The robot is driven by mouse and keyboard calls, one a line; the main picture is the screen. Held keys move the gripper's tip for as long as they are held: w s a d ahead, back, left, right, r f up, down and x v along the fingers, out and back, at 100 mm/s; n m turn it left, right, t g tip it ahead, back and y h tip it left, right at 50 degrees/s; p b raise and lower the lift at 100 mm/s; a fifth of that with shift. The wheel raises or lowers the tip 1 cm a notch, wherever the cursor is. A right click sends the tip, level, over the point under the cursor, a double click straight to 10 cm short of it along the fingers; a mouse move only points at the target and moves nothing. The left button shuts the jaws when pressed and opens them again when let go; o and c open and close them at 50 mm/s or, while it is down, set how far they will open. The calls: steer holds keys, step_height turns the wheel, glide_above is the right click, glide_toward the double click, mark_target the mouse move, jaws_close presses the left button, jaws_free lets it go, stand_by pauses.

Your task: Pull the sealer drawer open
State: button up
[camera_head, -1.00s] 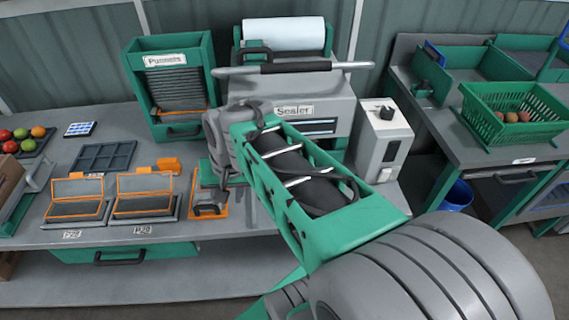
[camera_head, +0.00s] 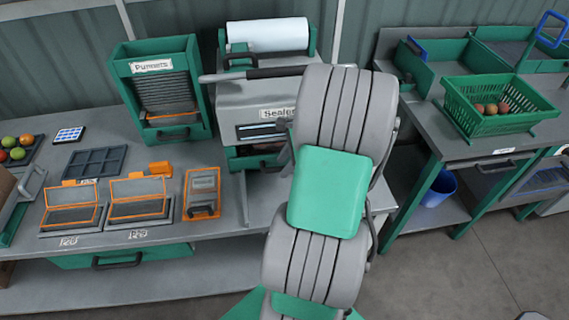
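The sealer (camera_head: 240,102) is a grey machine with a "Sealer" label, standing on the bench under a white film roll (camera_head: 268,34). A green drawer front (camera_head: 240,161) shows low on its left side, below the dark slot. My arm covers the right part of the sealer and of the drawer front. I cannot tell whether the drawer stands out at all. My gripper is hidden behind my arm, so its opening and any contact with the drawer do not show.
A green "Punnets" dispenser (camera_head: 196,62) stands left of the sealer. Two orange-framed trays (camera_head: 142,215) and an orange-edged scale-like device (camera_head: 202,207) lie in front. A side table (camera_head: 424,131) with a green crate (camera_head: 458,104) is at right.

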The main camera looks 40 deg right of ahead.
steer(key=shift+f, duration=0.15)
jaws_close()
stand_by(0.4)
stand_by(1.0)
